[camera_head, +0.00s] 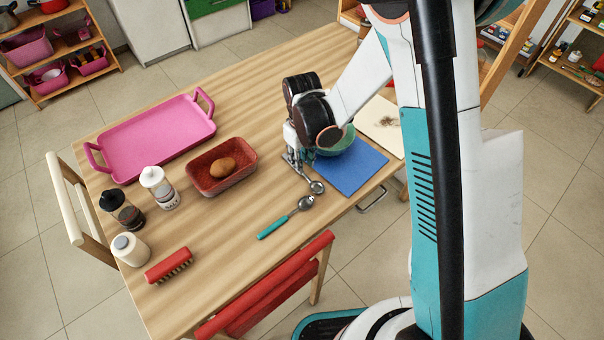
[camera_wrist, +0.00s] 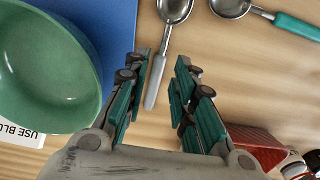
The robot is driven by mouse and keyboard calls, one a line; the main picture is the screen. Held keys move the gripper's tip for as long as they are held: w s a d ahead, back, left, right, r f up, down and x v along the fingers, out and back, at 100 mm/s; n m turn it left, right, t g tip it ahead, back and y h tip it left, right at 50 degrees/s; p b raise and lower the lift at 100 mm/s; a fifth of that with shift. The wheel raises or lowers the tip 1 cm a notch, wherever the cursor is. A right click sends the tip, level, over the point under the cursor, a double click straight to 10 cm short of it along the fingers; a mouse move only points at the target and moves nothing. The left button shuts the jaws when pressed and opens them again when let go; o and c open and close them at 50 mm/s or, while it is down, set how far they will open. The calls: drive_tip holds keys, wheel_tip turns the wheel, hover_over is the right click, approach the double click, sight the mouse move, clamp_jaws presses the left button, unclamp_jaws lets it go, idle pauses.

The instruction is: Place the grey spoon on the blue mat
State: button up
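The grey spoon (camera_head: 317,187) lies on the wooden table, just left of the blue mat (camera_head: 357,174). In the wrist view the grey spoon (camera_wrist: 174,10) has its bowl at the top edge, and its handle points down between my fingers. My gripper (camera_head: 299,160) is over the handle end. The wrist view shows my gripper (camera_wrist: 163,75) open, with a finger on each side of the handle and visible gaps. I cannot tell how high the fingers are above the table. The blue mat (camera_wrist: 118,25) is also at the upper left there.
A green bowl (camera_wrist: 45,65) is close beside my gripper, over part of the mat. A teal-handled spoon (camera_head: 287,217) lies nearby. A red basket (camera_head: 205,181) holds a brown, egg-like item. A pink tray (camera_head: 150,138) and several shakers are farther left. A red chair (camera_head: 270,290) stands at the front.

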wheel_tip(320, 180, down, 4)
drive_tip(key=shift+f+b, duration=0.15)
drive_tip(key=shift+b, duration=0.7)
clamp_jaws()
